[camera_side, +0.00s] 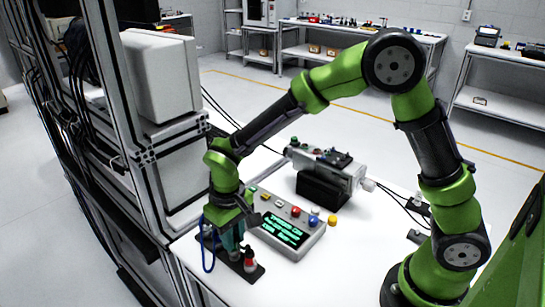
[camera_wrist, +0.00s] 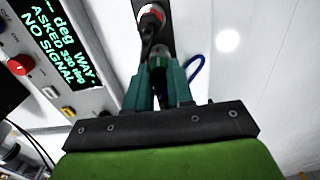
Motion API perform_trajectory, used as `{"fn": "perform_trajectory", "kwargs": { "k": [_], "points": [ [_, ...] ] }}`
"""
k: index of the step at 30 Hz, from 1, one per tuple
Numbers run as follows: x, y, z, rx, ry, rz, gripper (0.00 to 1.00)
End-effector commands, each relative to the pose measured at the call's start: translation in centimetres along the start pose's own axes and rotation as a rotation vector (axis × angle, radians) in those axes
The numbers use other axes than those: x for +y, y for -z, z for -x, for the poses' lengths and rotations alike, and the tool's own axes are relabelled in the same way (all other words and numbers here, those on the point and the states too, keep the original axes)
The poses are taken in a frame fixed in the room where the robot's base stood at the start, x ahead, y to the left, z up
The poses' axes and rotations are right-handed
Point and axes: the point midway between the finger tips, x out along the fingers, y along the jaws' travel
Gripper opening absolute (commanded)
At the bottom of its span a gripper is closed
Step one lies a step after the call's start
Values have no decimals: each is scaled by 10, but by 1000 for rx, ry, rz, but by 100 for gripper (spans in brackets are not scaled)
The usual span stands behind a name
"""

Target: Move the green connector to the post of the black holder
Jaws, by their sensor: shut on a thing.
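My gripper (camera_side: 232,243) points down over the black holder (camera_side: 256,274) at the table's front left edge. In the wrist view its teal fingers (camera_wrist: 160,88) are shut on a dark connector with a green band (camera_wrist: 158,62), which I take as the green connector. A red-and-white connector (camera_side: 250,260) stands upright on the holder beside my gripper; it also shows in the wrist view (camera_wrist: 151,14). The black holder (camera_wrist: 166,43) runs beneath the fingers in the wrist view. The post under the held connector is hidden, so I cannot tell whether they touch.
A control box (camera_side: 290,232) with coloured buttons stands close right of the holder; its screen (camera_wrist: 62,45) reads "NO SIGNAL". A blue cable loop (camera_side: 207,245) hangs left of my gripper. A grey device (camera_side: 340,176) on a black base stands behind. A metal frame rises left.

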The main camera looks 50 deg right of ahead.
Motion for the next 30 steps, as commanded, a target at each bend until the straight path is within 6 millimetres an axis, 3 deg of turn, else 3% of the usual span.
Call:
{"fn": "perform_trajectory", "kwargs": {
  "k": [30],
  "points": [
    [0, 0, -6, 0, 0, 0, 0]
  ]
}}
